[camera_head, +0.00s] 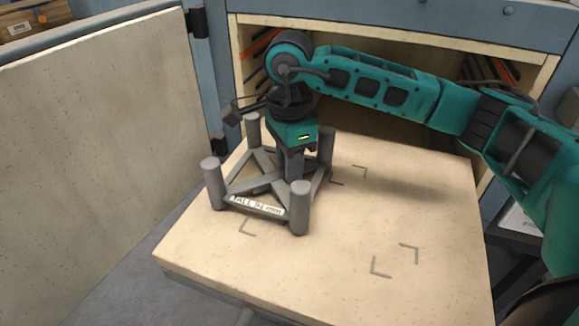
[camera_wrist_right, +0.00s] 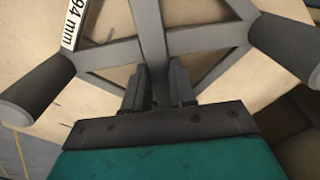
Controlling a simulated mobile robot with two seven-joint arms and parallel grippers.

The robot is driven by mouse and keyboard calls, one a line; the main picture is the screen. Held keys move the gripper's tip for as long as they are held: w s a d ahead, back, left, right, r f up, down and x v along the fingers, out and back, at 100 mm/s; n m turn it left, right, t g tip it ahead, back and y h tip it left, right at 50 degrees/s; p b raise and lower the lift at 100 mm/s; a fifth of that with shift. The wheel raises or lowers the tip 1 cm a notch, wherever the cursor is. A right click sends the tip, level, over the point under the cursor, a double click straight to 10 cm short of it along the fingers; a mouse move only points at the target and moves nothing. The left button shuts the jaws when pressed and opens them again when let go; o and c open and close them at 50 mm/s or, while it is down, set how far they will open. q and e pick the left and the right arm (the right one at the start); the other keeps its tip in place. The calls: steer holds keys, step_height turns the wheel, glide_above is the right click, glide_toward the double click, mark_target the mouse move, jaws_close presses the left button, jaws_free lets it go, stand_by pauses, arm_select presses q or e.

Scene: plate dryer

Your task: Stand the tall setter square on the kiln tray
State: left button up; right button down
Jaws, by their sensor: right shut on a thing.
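The tall setter (camera_head: 299,208) is a grey frame with a post at each corner, crossed bars and a white label reading "TALL 94 mm". It is upright over the left part of the pale kiln tray (camera_head: 335,275); I cannot tell whether its posts touch the surface. My right gripper (camera_head: 292,172) reaches down into the frame and is shut on a bar near its middle. In the right wrist view the bar (camera_wrist_right: 150,45) runs between the fingers (camera_wrist_right: 158,90). The setter looks turned relative to the dark corner marks on the tray. My left gripper is not in view.
More corner marks (camera_head: 381,268) lie on the clear front right of the tray. An open door (camera_head: 90,130) stands close on the left. The kiln opening (camera_head: 400,128) is behind, with dark slats along its side walls. My right arm crosses above the tray's back.

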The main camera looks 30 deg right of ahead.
steer(key=shift+f, duration=0.25)
steer(key=c, duration=0.9)
jaws_free()
steer(key=shift+r, duration=0.3)
step_height(320, 180, up, 12)
steer(key=shift+f+p, duration=0.2)
steer(key=shift+p, duration=0.75)
